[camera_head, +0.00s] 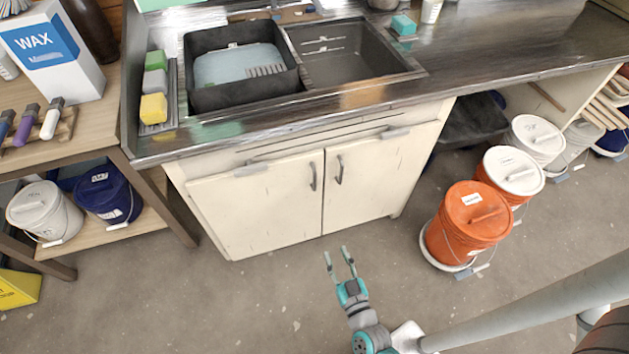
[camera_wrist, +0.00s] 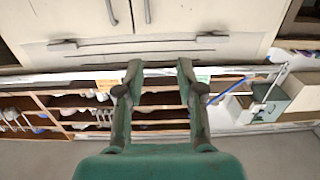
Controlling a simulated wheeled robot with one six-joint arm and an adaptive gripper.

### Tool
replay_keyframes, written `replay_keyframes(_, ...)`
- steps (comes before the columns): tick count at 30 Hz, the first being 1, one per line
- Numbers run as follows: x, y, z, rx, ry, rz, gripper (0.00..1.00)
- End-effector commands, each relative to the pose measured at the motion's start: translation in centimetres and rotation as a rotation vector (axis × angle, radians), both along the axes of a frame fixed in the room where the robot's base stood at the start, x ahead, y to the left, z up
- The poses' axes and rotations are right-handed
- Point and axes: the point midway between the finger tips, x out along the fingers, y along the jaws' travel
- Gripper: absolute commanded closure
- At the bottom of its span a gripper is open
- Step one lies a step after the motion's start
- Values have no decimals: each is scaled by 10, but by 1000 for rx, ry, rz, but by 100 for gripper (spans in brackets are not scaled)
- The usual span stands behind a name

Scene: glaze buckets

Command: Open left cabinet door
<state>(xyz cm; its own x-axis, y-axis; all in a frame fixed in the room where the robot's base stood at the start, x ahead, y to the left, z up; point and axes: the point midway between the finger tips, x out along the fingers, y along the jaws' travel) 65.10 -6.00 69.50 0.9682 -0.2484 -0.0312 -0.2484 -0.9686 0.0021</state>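The left cabinet door (camera_head: 263,208) is cream, sits under the sink counter, and looks closed. Its dark curved handle (camera_head: 313,176) is near its right edge. The right door (camera_head: 372,180) also looks closed, with its own handle (camera_head: 339,170) just across the seam. My gripper (camera_head: 340,254) is open and empty over the floor in front of the cabinet, apart from both handles. In the wrist view the open gripper (camera_wrist: 160,68) points toward the cabinet front, and both handles show at the top edge, one (camera_wrist: 111,12) left and one (camera_wrist: 147,11) right.
An orange bucket (camera_head: 470,222) stands on the floor right of the cabinet, with white-lidded buckets (camera_head: 513,170) behind it. A wooden table (camera_head: 95,125) with buckets on its lower shelf stands at the left. The floor (camera_head: 240,300) before the doors is clear.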

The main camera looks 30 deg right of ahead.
Motion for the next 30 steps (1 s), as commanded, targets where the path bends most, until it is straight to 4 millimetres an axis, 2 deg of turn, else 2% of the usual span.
replay_keyframes(1,21,-5,-5,-1,-12,-19,62)
replay_keyframes(6,81,-24,-21,-5,-30,-90,62)
replay_keyframes(12,142,-44,-31,-8,-34,-164,62)
replay_keyframes(15,161,-50,-32,-10,-33,-189,62)
replay_keyframes(23,180,-58,-34,-11,-30,-209,62)
replay_keyframes(30,212,-74,-33,-10,-31,-209,62)
